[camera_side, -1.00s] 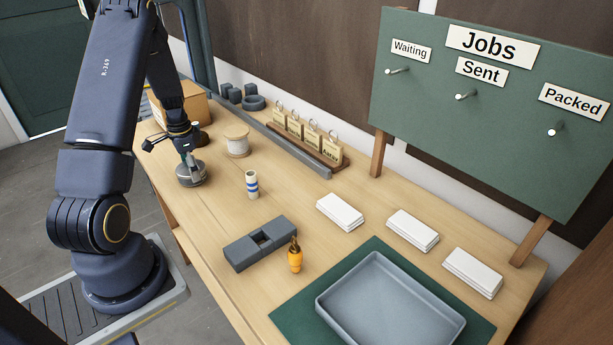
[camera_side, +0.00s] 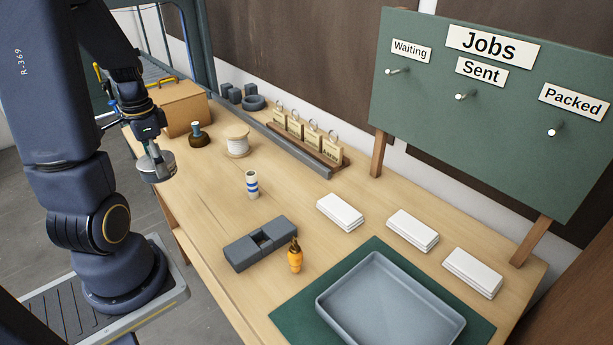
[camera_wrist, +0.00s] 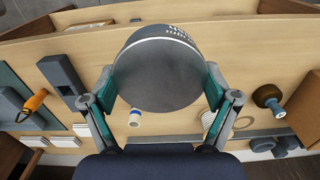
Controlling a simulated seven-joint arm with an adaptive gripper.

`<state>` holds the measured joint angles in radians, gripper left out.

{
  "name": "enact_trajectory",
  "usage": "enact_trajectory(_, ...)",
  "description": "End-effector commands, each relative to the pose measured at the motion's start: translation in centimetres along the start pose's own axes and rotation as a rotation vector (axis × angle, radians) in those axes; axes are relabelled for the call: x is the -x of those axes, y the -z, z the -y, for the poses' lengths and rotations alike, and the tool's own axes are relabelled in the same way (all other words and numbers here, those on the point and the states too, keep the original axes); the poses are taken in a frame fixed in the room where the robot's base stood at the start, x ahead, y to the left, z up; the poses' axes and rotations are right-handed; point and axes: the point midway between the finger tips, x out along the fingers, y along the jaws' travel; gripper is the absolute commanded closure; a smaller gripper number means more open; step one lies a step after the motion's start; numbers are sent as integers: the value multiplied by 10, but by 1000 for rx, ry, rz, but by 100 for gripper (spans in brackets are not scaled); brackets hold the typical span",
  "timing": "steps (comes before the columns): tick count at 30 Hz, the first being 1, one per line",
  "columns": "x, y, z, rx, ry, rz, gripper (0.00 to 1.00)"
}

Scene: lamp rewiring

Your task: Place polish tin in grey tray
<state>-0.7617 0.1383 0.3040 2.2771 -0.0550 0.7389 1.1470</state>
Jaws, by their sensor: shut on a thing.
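The polish tin (camera_side: 157,167) is a round, dark grey tin, held in the air at the left end of the table in the side view. My gripper (camera_side: 153,153) is shut on it. In the wrist view the tin (camera_wrist: 158,70) sits between the two green-padded fingers of my gripper (camera_wrist: 160,88), with pale lettering on its edge. The grey tray (camera_side: 335,304) is a shallow, empty rectangular tray on a dark green mat at the near right of the table, far from my gripper.
Between tin and tray stand a blue-striped white cylinder (camera_side: 252,184), a dark grey block (camera_side: 243,254) and an orange-handled tool (camera_side: 295,258). White stacks (camera_side: 340,211) line the right. A spool (camera_side: 237,141), a dark bottle (camera_side: 198,138) and a cardboard box (camera_side: 184,107) stand behind.

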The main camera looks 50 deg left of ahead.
Motion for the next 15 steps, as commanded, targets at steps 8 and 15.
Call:
enact_trajectory(8,4,75,-48,-226,3,4,54)
enact_trajectory(15,7,151,-160,-623,8,6,54)
